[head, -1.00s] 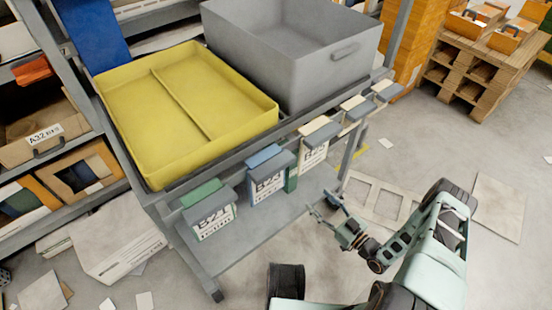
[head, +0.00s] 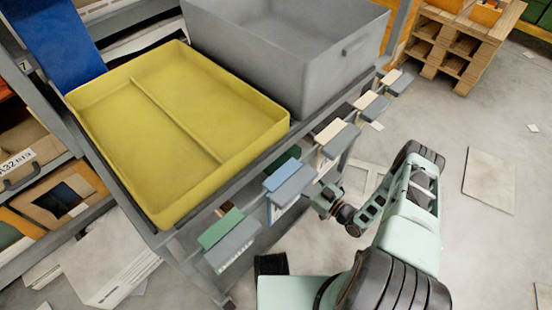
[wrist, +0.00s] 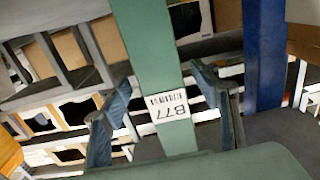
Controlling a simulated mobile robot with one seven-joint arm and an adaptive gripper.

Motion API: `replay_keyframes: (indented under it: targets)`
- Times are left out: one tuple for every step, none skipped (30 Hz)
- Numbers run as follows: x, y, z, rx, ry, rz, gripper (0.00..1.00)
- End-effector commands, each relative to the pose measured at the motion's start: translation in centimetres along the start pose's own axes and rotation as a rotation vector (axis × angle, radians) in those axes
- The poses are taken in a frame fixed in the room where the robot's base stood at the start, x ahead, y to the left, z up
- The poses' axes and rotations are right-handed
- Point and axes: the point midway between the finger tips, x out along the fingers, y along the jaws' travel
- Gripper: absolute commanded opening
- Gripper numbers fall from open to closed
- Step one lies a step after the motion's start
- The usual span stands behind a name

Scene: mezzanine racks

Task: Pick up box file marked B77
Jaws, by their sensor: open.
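In the wrist view the box file marked B77 (wrist: 155,50) is a tall green file with a white label, shown upside down. My open gripper (wrist: 162,88) has one finger on each side of it; I cannot tell whether either finger touches it. In the head view my gripper (head: 326,200) is beside the row of files under the rack's front edge. A dark green file top (head: 284,160) shows there between blue and cream ones, its label hidden; it may be the same file.
A blue file (wrist: 264,55) stands close to the right in the wrist view. Above the row are a yellow tray (head: 250,147) and a grey bin (head: 290,75). Grey blocks (head: 233,246) jut from the row.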

Motion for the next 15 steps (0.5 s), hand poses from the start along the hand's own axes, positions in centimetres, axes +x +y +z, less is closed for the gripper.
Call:
replay_keyframes:
  targets:
    - [0.9, 0.0, 0.1, -0.001, 0.002, -0.001, 0.56]
    - [1.5, 0.0, 0.1, -0.001, 0.001, -0.001, 0.56]
    - [2.1, 0.0, 0.1, -0.001, 0.002, -0.002, 0.56]
    - [2.6, 0.0, 0.1, -0.001, 0.002, -0.002, 0.56]
    - [2.9, 0.0, 0.1, -0.001, 0.001, -0.001, 0.56]
    - [3.3, 0.0, 0.1, 0.000, 0.000, -0.001, 0.56]
    - [3.5, 0.0, 0.1, 0.000, 0.000, 0.000, 0.56]
    - [3.7, 0.0, 0.1, 0.000, 0.000, 0.000, 0.56]
    - [4.0, 0.0, 0.1, 0.000, 0.001, 0.000, 0.56]
    - [4.2, -0.1, 0.1, 0.000, 0.001, 0.000, 0.56]
    - [4.4, -0.1, 0.1, 0.000, 0.001, 0.000, 0.56]
    - [4.9, -0.1, 0.1, 0.000, 0.001, -0.001, 0.56]
    - [5.3, -0.1, 0.1, 0.000, 0.001, -0.001, 0.56]
    - [5.8, -0.1, 0.1, 0.000, 0.002, -0.001, 0.56]
    - [6.4, -0.2, 0.1, 0.000, 0.002, -0.001, 0.56]
